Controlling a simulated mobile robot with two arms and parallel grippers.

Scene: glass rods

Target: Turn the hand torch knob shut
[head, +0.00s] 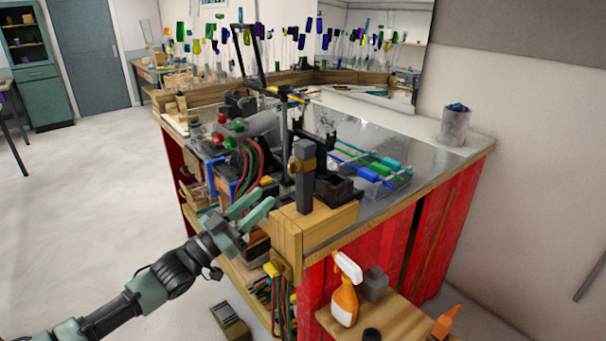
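My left gripper (264,198) reaches in from the lower left, beside the bench's front left corner. Its two green-grey fingers are spread apart with nothing seen between them. A dark grey upright tool with a brass-coloured collar (303,165) stands on the wooden corner block, right of the fingertips. It may be the hand torch, but I cannot tell for sure. Red knobs (219,118) and green knobs (238,126) sit on fittings farther back, above red and green hoses (254,163). Which knob belongs to the hand torch is unclear. My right gripper is not in view.
The metal-topped bench (345,125) holds blue and green rods (375,168) and a grey cup (455,125). An orange spray bottle (345,300) stands on a low wooden surface in front. Open floor lies to the left.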

